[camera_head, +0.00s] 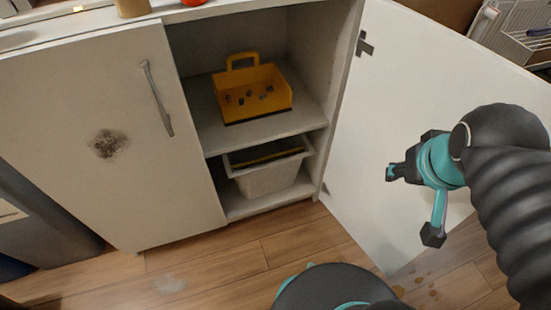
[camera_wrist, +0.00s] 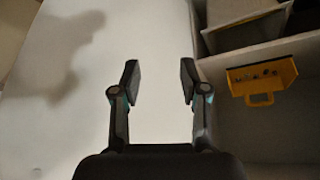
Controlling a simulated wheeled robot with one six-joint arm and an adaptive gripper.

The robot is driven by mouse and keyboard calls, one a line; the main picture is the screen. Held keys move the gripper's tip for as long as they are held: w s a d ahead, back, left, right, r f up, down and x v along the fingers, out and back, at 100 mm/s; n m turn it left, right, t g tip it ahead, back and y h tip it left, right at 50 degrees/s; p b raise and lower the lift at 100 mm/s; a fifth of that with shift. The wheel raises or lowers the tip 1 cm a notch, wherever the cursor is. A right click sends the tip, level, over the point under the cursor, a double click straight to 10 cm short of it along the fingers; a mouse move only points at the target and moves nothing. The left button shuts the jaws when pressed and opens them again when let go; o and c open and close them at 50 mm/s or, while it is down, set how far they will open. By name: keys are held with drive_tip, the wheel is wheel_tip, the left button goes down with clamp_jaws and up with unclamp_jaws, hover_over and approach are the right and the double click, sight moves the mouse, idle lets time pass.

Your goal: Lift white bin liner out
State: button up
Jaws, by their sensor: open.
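A white-grey bin liner (camera_head: 268,181), shaped like a tapered tub with a dark inside, stands upright on the lower shelf of the open cabinet. Its upper part sits close under the middle shelf. In the wrist view it seems to show partly at the top right (camera_wrist: 235,12), cut off by the frame edge. My gripper (camera_head: 412,204) is open and empty, with its fingers spread. It is well to the right of the liner, in front of the open door, and touches neither. In the wrist view the gap between the fingers (camera_wrist: 159,80) faces the pale door panel.
A yellow caddy (camera_head: 250,93) with small dark items stands on the middle shelf (camera_head: 290,122). The open right door (camera_head: 380,130) stands beside my arm. The left door (camera_head: 105,135) is closed. A white rack (camera_head: 515,35) is at the upper right. The wooden floor (camera_head: 215,260) before the cabinet is clear.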

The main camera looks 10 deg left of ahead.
drive_tip(key=w+a+f+n+g+h+b, duration=0.1)
drive_tip(key=w+a+f+n, duration=0.2)
drive_tip(key=w+n, duration=0.15)
drive_tip(key=w+a+f+n+h, duration=0.1)
drive_tip(key=w+a+f+n, duration=0.2)
drive_tip(key=w, duration=0.2)
drive_tip(key=n+t+b, duration=0.2)
drive_tip(key=n, duration=1.4)
hover_over(265, 172)
drive_tip(key=s+a, duration=0.2)
drive_tip(key=s, duration=0.5)
wheel_tip(265, 172, down, 21)
drive_tip(key=shift+m, duration=0.25)
drive_tip(key=b+x, duration=0.2)
drive_tip(key=x, duration=1.1)
drive_tip(key=shift+a+f+b, duration=0.1)
drive_tip(key=shift+f+b, duration=0.2)
drive_tip(key=shift+f, duration=0.1)
